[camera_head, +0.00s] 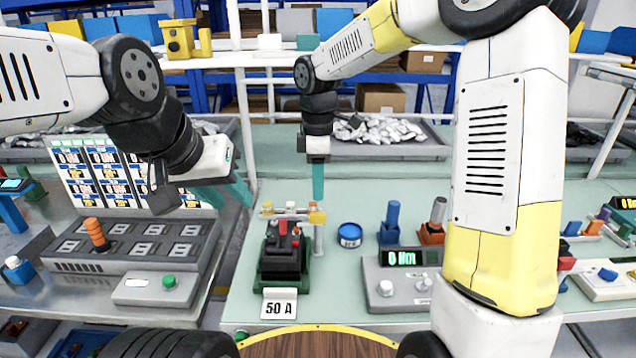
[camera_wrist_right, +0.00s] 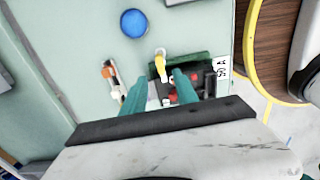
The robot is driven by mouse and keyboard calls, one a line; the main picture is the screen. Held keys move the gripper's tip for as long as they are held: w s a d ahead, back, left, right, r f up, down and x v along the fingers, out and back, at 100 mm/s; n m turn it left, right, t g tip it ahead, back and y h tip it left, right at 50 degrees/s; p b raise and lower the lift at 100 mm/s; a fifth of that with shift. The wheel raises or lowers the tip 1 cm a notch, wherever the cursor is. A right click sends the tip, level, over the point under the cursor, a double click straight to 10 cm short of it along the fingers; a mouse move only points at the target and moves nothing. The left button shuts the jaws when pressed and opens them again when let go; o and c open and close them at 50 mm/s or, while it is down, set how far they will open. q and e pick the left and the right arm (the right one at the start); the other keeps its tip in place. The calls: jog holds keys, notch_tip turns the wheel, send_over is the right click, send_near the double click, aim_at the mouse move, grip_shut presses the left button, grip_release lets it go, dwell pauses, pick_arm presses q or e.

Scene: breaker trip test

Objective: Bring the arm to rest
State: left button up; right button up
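A black breaker with red parts (camera_head: 283,250) sits in a green holder (camera_head: 262,275) behind a "50 A" card (camera_head: 279,304); it also shows in the right wrist view (camera_wrist_right: 205,82). My right gripper (camera_head: 318,182) hangs pointing down, above and behind the small rack by the breaker. In the right wrist view its teal fingers (camera_wrist_right: 158,88) are apart with nothing held between them; a yellow-topped piece (camera_wrist_right: 160,66) shows beyond them. My left gripper (camera_head: 230,198) is over the left side, near the grey panel; its fingers look apart and empty.
A small rack with coloured tops (camera_head: 290,211) stands behind the breaker. A blue round container (camera_head: 350,235), a blue tool (camera_head: 390,220), an orange-based tool (camera_head: 433,225) and a grey meter (camera_head: 405,285) lie to the right. A sloped grey panel (camera_head: 130,250) stands left.

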jog(key=s+d+r+m+t+y, duration=0.1)
jog(key=s+d+r+m+t, duration=0.2)
jog(key=s+d+m, duration=0.4)
jog(key=s+d+r+m+t+y, duration=0.1)
jog(key=s+d+r+m+t, duration=0.2)
jog(key=s+d+r+m, duration=0.3)
jog(key=s+d+m, duration=0.1)
jog(key=s+m, duration=0.3)
jog(key=s, duration=0.2)
jog(key=shift+s+r+m, duration=0.2)
jog(key=shift+s+m, duration=0.1)
jog(key=shift+s, duration=0.05)
